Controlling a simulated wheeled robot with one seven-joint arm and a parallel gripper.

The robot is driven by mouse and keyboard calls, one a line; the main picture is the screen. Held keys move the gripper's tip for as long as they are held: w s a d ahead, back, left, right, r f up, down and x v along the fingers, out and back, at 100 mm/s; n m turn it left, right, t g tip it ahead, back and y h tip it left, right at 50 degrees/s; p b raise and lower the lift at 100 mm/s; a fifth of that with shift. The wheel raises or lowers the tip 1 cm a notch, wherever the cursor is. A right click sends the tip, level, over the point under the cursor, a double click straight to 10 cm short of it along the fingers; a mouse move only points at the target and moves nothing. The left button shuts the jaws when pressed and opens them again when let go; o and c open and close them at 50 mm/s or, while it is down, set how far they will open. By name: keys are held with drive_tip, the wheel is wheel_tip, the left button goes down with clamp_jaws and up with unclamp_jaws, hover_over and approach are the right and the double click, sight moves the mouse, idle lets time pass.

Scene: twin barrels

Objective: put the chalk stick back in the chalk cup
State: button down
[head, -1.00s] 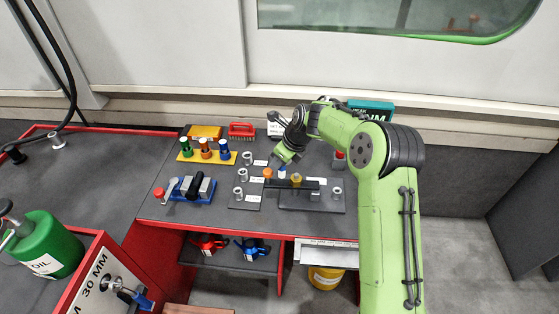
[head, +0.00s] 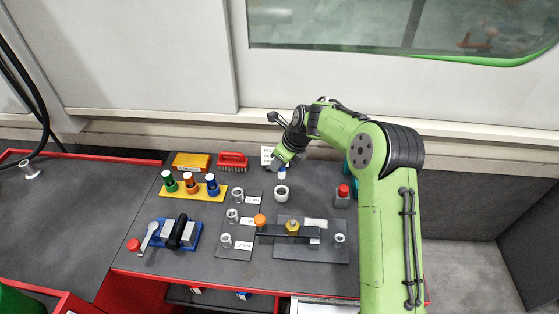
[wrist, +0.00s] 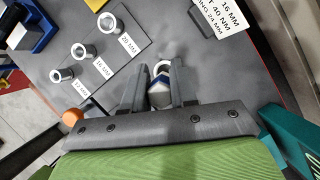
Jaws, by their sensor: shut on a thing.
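My gripper (head: 283,164) is shut on the chalk stick (head: 282,173), a short white piece with a blue part. In the wrist view the stick (wrist: 158,98) sits between the two dark fingers (wrist: 158,92). The chalk cup (head: 281,192), a small pale round cup with an open top, stands on the bench just below the stick in the head view, with a small gap between them. In the wrist view its rim (wrist: 162,64) shows just beyond the stick, partly hidden by it and the fingers. The stick's height above the cup is hard to judge.
A board with several grey sockets (head: 232,215) stands left of the cup. A dark bar with an orange knob (head: 260,220) and a yellow hex piece (head: 292,226) lies in front. A red-capped item (head: 343,190) stands right. A label card (head: 267,156) is behind.

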sight(279, 174)
drive_tip(key=shift+r, duration=0.1)
wheel_tip(279, 174, down, 6)
drive_tip(key=b, duration=0.3)
drive_tip(key=shift+r+p, duration=0.1)
drive_tip(key=shift+p, duration=0.45)
idle(1.3)
drive_tip(key=shift+f+b, duration=1.1)
drive_tip(key=shift+f, duration=1)
drive_tip(key=c, duration=0.8)
unclamp_jaws()
